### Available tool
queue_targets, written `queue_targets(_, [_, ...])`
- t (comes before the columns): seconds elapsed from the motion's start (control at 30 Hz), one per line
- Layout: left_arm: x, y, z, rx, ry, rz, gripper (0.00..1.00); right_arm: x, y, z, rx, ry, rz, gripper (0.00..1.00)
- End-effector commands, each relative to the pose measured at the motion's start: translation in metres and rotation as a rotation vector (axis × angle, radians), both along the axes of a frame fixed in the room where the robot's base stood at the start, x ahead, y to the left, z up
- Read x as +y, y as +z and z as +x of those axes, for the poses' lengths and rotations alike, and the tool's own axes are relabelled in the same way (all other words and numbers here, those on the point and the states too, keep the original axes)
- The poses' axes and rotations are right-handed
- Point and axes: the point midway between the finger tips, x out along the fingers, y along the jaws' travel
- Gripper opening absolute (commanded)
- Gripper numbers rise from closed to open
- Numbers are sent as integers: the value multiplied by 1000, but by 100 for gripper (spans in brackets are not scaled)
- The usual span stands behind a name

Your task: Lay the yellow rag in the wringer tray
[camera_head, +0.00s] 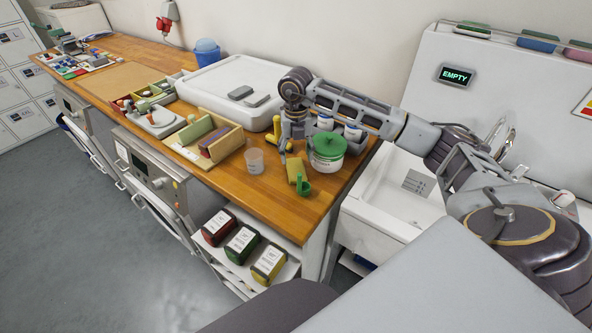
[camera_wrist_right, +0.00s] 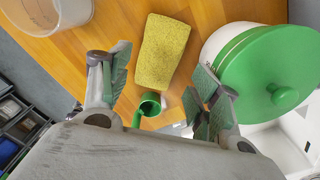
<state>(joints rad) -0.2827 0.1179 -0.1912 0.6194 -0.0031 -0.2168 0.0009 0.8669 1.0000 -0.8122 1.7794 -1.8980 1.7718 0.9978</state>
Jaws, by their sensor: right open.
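The yellow rag (camera_head: 292,172) lies flat on the wooden counter near its front right end, beside a small green cup (camera_head: 304,188). In the right wrist view the rag (camera_wrist_right: 165,52) is a rough yellow rectangle, with the green cup (camera_wrist_right: 151,104) just below it. My right gripper (camera_head: 289,150) is above the counter, close to the rag. In the wrist view its fingers (camera_wrist_right: 158,84) are apart, with nothing held between them. I cannot tell for sure which thing is the wringer tray. A white basin (camera_head: 385,212) stands right of the counter. My left gripper is out of view.
A white tub with a green lid (camera_head: 328,146) stands close right of the rag. A clear cup (camera_head: 254,161) is to the left. A yellow upright object (camera_head: 273,133), a wooden divided box (camera_head: 222,135) and a large white lidded box (camera_head: 222,82) are behind.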

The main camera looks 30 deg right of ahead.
Motion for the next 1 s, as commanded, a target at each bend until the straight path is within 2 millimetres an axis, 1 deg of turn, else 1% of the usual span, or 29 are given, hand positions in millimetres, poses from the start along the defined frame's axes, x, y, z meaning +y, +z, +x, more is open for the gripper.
queue_targets(0.1, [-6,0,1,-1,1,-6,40,0,-5,0,-1,0,1,62])
queue_targets(0.27, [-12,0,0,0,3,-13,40,0,-6,0,-1,0,1,62])
queue_targets(0.57, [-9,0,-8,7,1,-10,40,0,-10,0,0,0,0,62])
queue_targets(0.73, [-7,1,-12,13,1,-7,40,0,-25,0,2,-1,0,62])
queue_targets(1.0, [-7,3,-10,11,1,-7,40,0,-54,0,1,-1,0,62])
